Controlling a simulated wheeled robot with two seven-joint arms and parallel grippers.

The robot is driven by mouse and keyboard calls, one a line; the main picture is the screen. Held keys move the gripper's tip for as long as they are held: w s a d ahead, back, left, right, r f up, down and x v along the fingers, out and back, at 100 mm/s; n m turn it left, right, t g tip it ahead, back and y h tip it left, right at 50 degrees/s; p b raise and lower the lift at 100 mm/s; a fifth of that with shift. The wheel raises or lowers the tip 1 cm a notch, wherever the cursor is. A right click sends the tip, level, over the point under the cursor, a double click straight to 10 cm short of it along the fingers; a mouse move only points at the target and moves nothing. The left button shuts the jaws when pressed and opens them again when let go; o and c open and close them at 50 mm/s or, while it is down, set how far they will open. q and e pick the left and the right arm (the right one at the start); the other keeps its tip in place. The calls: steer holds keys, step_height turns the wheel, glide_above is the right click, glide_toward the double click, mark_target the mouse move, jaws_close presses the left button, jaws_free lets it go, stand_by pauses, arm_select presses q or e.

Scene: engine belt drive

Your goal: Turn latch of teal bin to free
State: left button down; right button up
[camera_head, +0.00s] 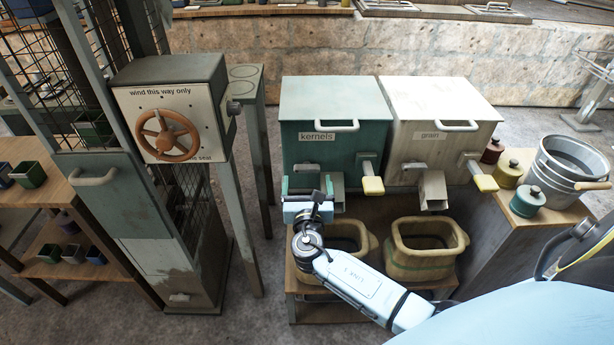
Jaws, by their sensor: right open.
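The teal bin (345,150) labelled "kernels" stands at centre on a wooden stand, with a pale handle on its front. A small latch-like piece (304,168) sits low on its front left. A grey spout (338,188) is beside it, and a lever with a yellow grip (372,185) is further right. My right gripper (307,187) is open right in front of the latch-like piece, its fingers pointing at the bin front. I cannot tell whether the fingers touch it; the gripper partly hides the spout. My left gripper is not in view.
A whitish "grain" bin (440,140) stands close on the right, with its own lever. Tan tubs (427,265) sit below both bins. Left is a cabinet with an orange handwheel (167,135). A metal bucket (570,165) and lidded pots stand at right.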

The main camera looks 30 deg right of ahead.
mark_target(307, 172)
steer(key=shift+b+x, duration=0.5)
steer(key=shift+x, duration=1.85)
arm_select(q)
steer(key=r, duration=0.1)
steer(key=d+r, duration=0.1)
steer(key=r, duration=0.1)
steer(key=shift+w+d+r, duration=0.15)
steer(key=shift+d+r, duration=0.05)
arm_select(e)
steer(key=c, duration=1)
